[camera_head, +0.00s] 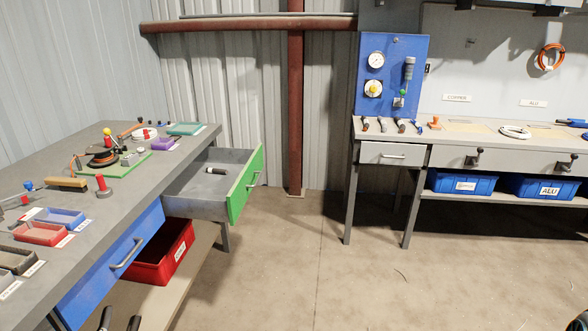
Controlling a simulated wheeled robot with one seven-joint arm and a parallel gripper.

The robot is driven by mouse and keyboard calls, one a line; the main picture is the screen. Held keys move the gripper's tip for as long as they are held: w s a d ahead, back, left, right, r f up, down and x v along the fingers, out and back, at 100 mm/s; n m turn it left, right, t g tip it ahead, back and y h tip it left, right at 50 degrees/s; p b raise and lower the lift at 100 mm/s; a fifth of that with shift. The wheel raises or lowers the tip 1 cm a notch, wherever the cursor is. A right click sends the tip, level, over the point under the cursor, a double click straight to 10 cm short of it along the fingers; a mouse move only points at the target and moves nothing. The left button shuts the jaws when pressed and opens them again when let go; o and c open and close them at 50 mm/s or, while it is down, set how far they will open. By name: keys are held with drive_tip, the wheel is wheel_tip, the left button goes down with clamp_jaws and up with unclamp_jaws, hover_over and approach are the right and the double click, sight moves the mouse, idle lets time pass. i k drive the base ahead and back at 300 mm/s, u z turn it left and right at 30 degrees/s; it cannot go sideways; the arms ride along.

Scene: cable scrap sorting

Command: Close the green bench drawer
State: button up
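The green bench drawer (246,184) is on the left bench, near its far end, and stands pulled well out into the aisle. Its front is green with a metal bar handle (254,179) facing right. Its grey inside is visible and holds one small black and white item (216,170).
The left bench (125,195) carries trays, a cable reel and tools. A blue drawer (115,262) nearer me looks shut. A red bin (160,255) sits below. Another bench (480,142) stands right. The floor (340,275) between is mostly clear.

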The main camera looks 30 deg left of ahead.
sight(197, 194)
drive_tip(key=u, duration=0.85)
drive_tip(key=i, duration=0.85)
drive_tip(key=u, duration=0.95)
